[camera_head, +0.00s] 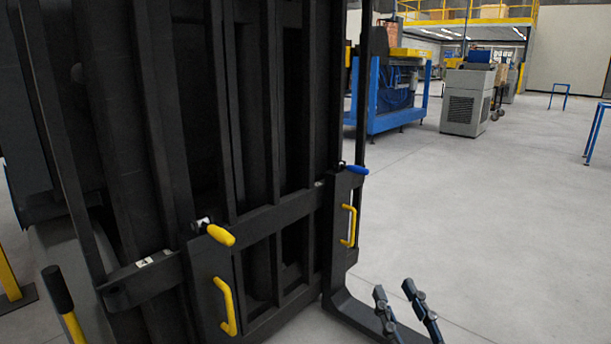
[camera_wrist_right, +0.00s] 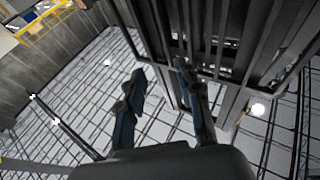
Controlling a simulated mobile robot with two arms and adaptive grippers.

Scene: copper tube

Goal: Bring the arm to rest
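My right gripper (camera_head: 394,288) shows at the bottom of the head view, to the right of the black rack's lower corner. Its two dark fingers stand apart with nothing between them. In the right wrist view the same gripper (camera_wrist_right: 160,72) is open and empty, with floor and part of a dark frame behind the fingers. My left gripper is not in the head view. No copper tube is held.
A tall black rack (camera_head: 262,222) fills the left half, with yellow handles (camera_head: 226,306) and a blue-gripped lever (camera_head: 356,170). A blue workbench (camera_head: 388,122) and a grey cabinet (camera_head: 466,100) stand behind.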

